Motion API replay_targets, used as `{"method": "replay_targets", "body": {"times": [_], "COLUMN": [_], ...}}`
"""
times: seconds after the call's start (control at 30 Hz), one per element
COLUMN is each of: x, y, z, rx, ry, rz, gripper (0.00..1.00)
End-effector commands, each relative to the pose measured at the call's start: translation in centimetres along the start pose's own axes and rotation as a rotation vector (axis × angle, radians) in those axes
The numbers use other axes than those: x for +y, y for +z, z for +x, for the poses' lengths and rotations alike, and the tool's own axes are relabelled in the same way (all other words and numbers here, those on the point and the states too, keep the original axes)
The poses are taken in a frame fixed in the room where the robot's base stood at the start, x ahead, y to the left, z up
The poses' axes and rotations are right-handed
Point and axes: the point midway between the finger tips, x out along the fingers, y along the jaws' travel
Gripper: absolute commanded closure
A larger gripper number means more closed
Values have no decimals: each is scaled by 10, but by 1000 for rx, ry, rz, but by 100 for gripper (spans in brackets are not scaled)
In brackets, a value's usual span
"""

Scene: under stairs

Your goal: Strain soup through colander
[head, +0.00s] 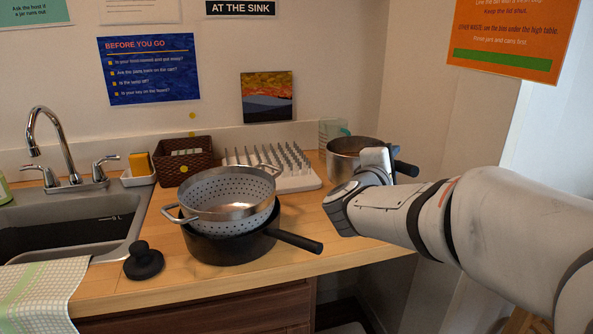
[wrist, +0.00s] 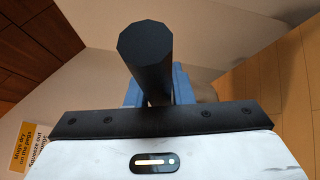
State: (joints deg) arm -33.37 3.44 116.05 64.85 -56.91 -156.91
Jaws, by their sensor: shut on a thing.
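The steel colander (head: 229,190), with perforated sides and two loop handles, sits upright in the mouth of a black pan (head: 232,248) on the counter. The pan's long handle points right. A steel pot (head: 340,165) stands near the back right corner of the counter; its inside is mostly hidden. My gripper (head: 378,160) is at its right side, shut on its black handle, whose end sticks out to the right. The wrist view shows the dark handle (wrist: 147,55) between my blue fingers. My wrist hides part of the pot.
A sink (head: 70,225) is at the left. A brown basket (head: 184,160) and a white peg rack (head: 290,180) stand behind the colander. A light mug (head: 328,130) is behind the pot.

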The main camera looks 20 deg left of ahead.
Motion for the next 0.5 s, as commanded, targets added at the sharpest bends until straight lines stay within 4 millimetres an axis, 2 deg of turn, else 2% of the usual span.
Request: {"method": "replay_targets", "body": {"times": [0.17,0.23,0.4,0.5], "x": [22,38,83,96], "y": [-4,-11,-40,-56], "z": [6,11,22,23], "rx": [45,96,297,400], "ry": [17,29,75,96], "rz": [11,16,30,36], "gripper": [100,100,100,100]}}
